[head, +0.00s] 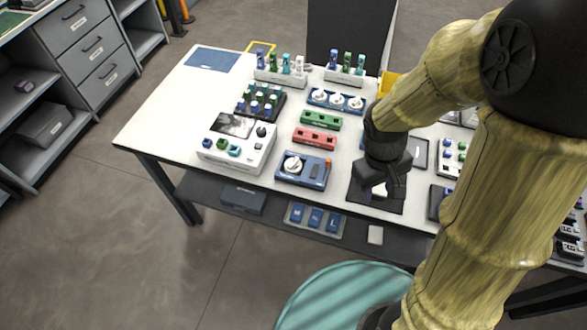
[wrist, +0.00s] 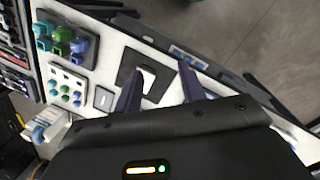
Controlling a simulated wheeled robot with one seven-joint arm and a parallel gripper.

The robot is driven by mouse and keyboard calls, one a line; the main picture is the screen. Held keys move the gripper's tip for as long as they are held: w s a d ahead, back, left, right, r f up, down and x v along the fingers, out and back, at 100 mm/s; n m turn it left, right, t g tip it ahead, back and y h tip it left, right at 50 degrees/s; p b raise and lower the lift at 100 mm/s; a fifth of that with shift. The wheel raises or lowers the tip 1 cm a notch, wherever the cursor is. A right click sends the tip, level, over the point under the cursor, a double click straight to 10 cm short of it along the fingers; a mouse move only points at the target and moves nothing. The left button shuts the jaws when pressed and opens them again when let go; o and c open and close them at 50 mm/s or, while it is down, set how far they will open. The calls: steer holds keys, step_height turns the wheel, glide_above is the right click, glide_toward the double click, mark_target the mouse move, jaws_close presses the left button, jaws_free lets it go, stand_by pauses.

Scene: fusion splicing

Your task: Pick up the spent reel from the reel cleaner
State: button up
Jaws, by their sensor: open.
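A blue device (head: 316,173), which looks like the reel cleaner, sits at the table's front edge in the head view. A white reel (head: 293,163) rests on its left part, and an orange piece is at its right. My gripper (head: 384,190) is to the right of this device, pointing down above a dark square mat (head: 362,200). In the wrist view my gripper (wrist: 160,74) is open, its two dark fingers apart with nothing held. A white piece (wrist: 147,79) lies on the mat near the left finger. I cannot make out the reel in the wrist view.
A blue holder (head: 317,99) with several white reels stands farther back. Green (head: 320,121) and red (head: 315,139) blocks lie behind the blue device. A white box with coloured knobs (head: 238,158) stands to its left. The table's left end (head: 160,115) is clear.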

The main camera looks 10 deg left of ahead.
steer(key=w+a+f+n+t+h+b, duration=0.2)
steer(key=a+f+n+t+h+b, duration=0.5)
steer(key=a+f+n, duration=0.6)
steer(key=s+a+f+n+t+b, duration=0.1)
steer(key=a+n+t, duration=0.3)
steer(key=a, duration=0.5)
steer(key=s+a+f+n+t+y+b, duration=0.1)
steer(key=s+a+n+t, duration=0.2)
steer(key=a+n, duration=0.4)
steer(key=a+t, duration=0.1)
steer(key=a, duration=0.1)
steer(key=shift+s+a+f+t, duration=0.3)
steer(key=shift+a+f+t, duration=0.1)
glide_toward(293, 165)
steer(key=w, duration=0.4)
steer(key=shift+w+d, duration=0.2)
steer(key=shift+d, duration=0.15)
